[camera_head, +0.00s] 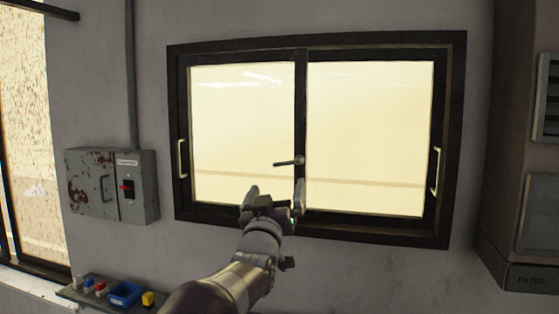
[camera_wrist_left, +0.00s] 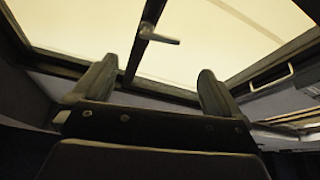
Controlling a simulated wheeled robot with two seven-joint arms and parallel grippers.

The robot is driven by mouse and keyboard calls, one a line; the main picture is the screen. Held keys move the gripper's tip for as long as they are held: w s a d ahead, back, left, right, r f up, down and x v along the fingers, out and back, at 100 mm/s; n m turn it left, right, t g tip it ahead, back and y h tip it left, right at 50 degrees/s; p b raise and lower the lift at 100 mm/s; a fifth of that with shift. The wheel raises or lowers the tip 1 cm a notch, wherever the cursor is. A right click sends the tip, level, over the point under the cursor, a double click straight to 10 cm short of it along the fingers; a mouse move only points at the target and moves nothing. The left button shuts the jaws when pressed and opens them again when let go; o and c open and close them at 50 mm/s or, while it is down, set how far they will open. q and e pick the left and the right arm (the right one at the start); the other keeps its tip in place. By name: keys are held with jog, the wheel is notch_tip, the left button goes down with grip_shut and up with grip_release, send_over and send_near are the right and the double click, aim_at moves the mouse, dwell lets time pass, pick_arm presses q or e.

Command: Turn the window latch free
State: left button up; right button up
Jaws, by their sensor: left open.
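The window latch (camera_head: 288,162) is a small dark lever on the middle upright of the black-framed window (camera_head: 320,48). Its handle points left, nearly level, from a pivot on the upright. In the left wrist view the latch (camera_wrist_left: 160,38) shows above the fingers, its handle pointing right and slightly down. My left gripper (camera_head: 274,194) is open and empty, just below the latch and apart from it. Its two fingers also show in the left wrist view (camera_wrist_left: 155,88), spread wide with nothing between them. My right gripper is not in view.
Pale pull handles are on the window's left side (camera_head: 182,158) and right side (camera_head: 435,171). A grey switch box (camera_head: 90,184) hangs on the left wall. A shelf below it holds a blue tray (camera_head: 125,294) and small coloured items. A grey filter cabinet (camera_head: 525,240) stands at right.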

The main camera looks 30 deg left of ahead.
aim_at(285, 164)
pick_arm(q)
jog(key=p+x, duration=0.3)
jog(key=x, duration=0.2)
jog(key=p+x, duration=0.3)
jog(key=x, duration=0.2)
jog(key=shift+a, duration=0.25)
jog(key=shift+w+p, duration=0.35)
jog(key=shift+d+r, duration=0.1)
jog(key=shift+r, duration=0.05)
jog(key=shift+d, duration=0.25)
jog(key=shift+a, duration=0.2)
jog(key=c, duration=0.5)
jog(key=shift+w, duration=0.1)
jog(key=c, duration=0.5)
jog(key=m+h+b, duration=0.1)
jog(key=m+b, duration=0.2)
jog(key=shift+t+h+b, duration=0.3)
jog(key=shift+t+h, duration=0.1)
jog(key=shift+r+m, duration=0.15)
jog(key=shift+m, duration=0.25)
jog(key=shift+r, duration=0.1)
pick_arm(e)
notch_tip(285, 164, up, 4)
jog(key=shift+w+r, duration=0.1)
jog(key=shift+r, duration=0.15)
